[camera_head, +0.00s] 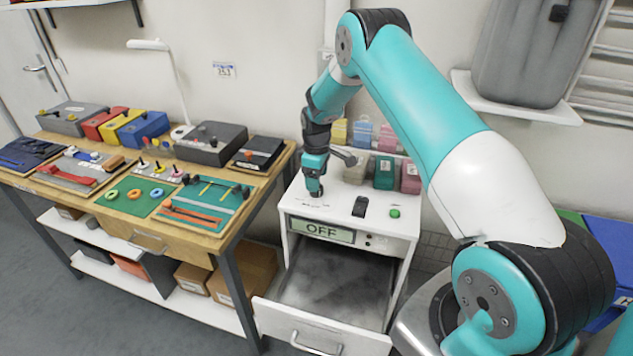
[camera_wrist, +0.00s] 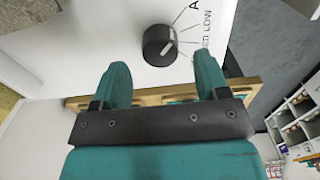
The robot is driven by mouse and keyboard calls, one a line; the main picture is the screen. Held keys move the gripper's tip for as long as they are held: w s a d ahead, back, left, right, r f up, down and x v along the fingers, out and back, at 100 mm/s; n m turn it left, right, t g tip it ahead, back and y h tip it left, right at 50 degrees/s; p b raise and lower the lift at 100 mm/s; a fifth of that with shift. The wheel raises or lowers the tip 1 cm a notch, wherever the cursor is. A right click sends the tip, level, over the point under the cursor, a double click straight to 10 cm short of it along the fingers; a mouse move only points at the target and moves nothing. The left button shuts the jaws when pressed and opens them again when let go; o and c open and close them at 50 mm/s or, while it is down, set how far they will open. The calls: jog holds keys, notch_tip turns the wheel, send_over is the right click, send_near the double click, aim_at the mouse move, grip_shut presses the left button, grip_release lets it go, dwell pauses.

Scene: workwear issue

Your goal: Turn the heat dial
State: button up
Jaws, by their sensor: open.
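The heat dial (camera_wrist: 159,45) is a round black knob with a light pointer line, on a white panel in the wrist view. Printed lines and lettering, including "LOW", lie to its right. My gripper (camera_wrist: 161,72) is open, its two teal fingers apart, with the dial just beyond the tips and between them in the picture. I see no contact. In the head view my gripper (camera_head: 314,190) points down at the left of the white cabinet's top (camera_head: 335,204) and hides the dial. The cabinet's display (camera_head: 320,230) reads "OFF".
A black switch (camera_head: 360,206) and a green button (camera_head: 395,213) sit right of my gripper. Small coloured containers (camera_head: 384,172) stand behind. The cabinet's lower drawer (camera_head: 318,338) is pulled out. A wooden workbench (camera_head: 150,232) with several boxes and trays stands left.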

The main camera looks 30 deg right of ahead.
jog(key=shift+f+p, duration=0.35)
jog(key=shift+f, duration=1.45)
jog(key=c, duration=0.9)
